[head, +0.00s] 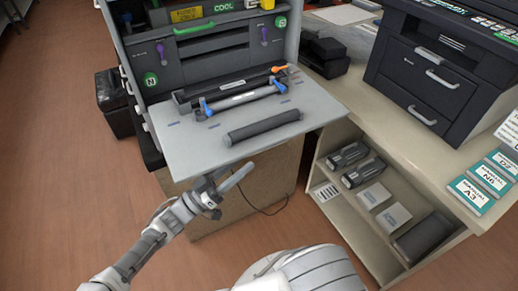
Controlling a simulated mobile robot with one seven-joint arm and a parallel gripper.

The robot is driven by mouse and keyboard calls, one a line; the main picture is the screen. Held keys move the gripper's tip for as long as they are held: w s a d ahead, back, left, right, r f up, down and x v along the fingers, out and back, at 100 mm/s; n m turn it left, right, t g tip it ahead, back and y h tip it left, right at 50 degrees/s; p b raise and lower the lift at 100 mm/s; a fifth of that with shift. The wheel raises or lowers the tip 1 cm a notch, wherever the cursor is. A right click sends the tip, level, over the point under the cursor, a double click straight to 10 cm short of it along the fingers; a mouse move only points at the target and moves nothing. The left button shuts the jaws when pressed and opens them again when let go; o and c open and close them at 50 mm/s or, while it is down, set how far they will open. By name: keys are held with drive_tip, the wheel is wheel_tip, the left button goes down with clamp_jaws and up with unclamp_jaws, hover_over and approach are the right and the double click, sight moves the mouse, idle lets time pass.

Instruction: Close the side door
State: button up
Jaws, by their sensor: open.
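The side door (187,146) is a flat light grey panel folded down from the front of the large printer (200,50). It lies about level, and the dark printer interior is exposed behind it. A dark cylinder (265,127) appears to lie on the panel. My gripper (226,180) is open and empty, just in front of the panel's near edge. Whether it touches the panel is unclear.
At right, a shelf unit (345,213) holds boxes and cartridges, with a black printer (440,75) and several manuals (470,196) on top.

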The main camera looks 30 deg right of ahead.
sight(259, 151)
drive_tip(key=x, duration=0.6)
drive_tip(key=shift+d, duration=0.1)
drive_tip(key=shift+c, duration=0.3)
clamp_jaws()
idle(1.0)
